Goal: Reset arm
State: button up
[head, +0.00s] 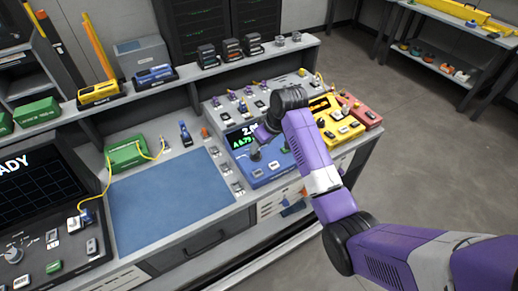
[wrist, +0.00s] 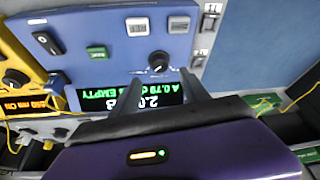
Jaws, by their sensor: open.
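My purple arm reaches in from the lower right in the head view. My gripper (head: 259,146) hangs over the blue device (head: 262,176) on the bench, partly covering its green-and-white display. In the wrist view my gripper (wrist: 161,80) shows two dark fingers spread apart with nothing between them. Beyond them is the blue device's panel (wrist: 105,35), seen upside down, with a black knob (wrist: 159,61) and a lit display (wrist: 125,95). Part of the display text reads "EMPTY". I cannot tell whether the fingertips touch the panel.
A blue mat (head: 170,200) lies clear left of the device. A green box (head: 127,152) with a yellow cable stands behind it. Yellow (head: 338,125) and red (head: 362,112) devices stand to the right. A raised shelf (head: 190,78) runs along the back. Open floor lies right.

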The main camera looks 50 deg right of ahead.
jog(key=shift+s+r, duration=0.25)
jog(key=shift+r, duration=0.25)
